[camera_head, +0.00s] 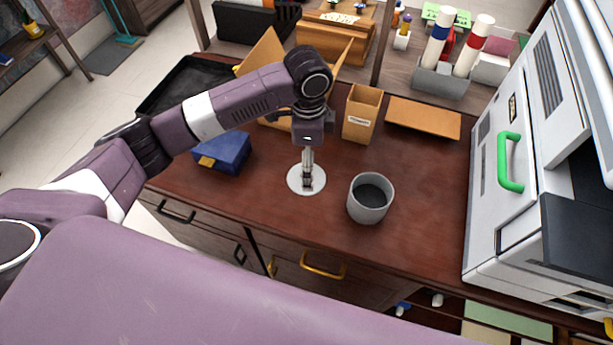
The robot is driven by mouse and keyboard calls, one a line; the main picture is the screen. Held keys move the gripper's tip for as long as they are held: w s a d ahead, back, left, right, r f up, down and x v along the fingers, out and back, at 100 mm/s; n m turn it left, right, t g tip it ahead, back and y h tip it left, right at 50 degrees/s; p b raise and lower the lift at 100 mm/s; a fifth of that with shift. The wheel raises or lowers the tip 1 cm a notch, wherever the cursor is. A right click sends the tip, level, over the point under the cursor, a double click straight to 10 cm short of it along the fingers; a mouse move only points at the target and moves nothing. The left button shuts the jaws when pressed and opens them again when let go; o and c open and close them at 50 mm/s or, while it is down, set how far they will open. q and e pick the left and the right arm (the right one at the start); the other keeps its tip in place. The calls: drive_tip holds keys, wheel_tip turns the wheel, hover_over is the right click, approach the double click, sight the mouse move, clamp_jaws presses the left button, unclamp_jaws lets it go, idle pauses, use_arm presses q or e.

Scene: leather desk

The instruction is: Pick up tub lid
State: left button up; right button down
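The tub lid (294,178) is a flat, pale round disc near the middle of the brown desk, left of the tub. The tub (356,209) is a grey round container with an open top and a dark inside. My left gripper (308,183) points straight down over the lid, its fingertips at the lid's middle. The fingers look close together, but I cannot tell whether they are shut on a part of the lid. They hide the lid's centre. I cannot tell whether the lid is lifted off the desk. My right gripper is not in view.
A blue box (229,152) sits on the left, with a black tray (180,84) behind it. A tan holder (361,114) and a flat brown board (424,117) are behind the tub. A large white machine (493,225) with a green handle stands on the right.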

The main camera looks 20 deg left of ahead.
use_arm(q)
drive_tip(key=shift+w+a+r, duration=0.4)
drive_tip(key=shift+a, duration=0.25)
wheel_tip(320, 180, down, 8)
drive_tip(key=shift+r+p, duration=0.2)
drive_tip(key=shift+p, duration=0.55)
clamp_jaws()
